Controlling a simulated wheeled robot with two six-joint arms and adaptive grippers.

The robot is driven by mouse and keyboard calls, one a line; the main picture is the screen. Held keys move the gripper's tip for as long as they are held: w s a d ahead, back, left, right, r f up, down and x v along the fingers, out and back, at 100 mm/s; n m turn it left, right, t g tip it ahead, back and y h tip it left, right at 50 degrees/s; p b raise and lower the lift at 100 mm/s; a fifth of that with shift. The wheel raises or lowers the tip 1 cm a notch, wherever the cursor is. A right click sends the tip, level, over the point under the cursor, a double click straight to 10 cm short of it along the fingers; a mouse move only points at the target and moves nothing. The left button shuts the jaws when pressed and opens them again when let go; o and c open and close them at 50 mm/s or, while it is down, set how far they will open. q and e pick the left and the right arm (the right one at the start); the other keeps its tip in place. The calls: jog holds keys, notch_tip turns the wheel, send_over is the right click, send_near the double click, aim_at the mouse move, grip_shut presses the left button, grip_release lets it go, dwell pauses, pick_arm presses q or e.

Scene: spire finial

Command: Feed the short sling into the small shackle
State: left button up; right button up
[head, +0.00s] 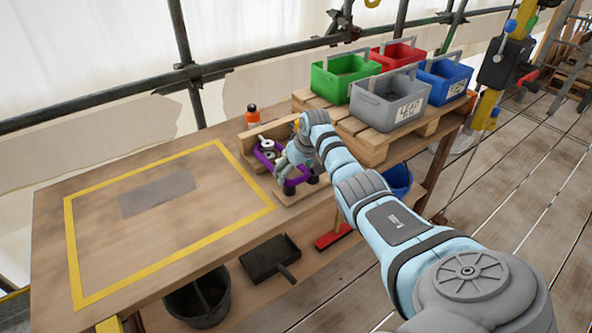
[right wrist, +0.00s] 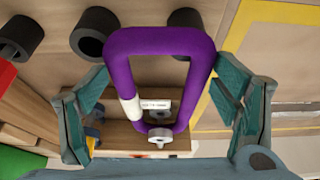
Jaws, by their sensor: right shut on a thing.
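The purple sling (right wrist: 160,40) is a closed loop with a white band on one side. My left gripper is not in view.
The workbench (head: 50,215) has a yellow-outlined area with a grey patch, clear of objects. Black tubes (right wrist: 92,30) stand near the sling. An orange bottle (head: 252,115) is behind the stand. Green (head: 345,78), grey (head: 390,100), red and blue bins stand on a pallet at right.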

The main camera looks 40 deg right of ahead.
jog(key=o, duration=1.9)
jog(key=shift+a, duration=0.1)
jog(key=shift+s+r, duration=0.1)
jog(key=shift+r, duration=0.25)
jog(key=v, duration=1.1)
jog(key=shift+r, duration=0.15)
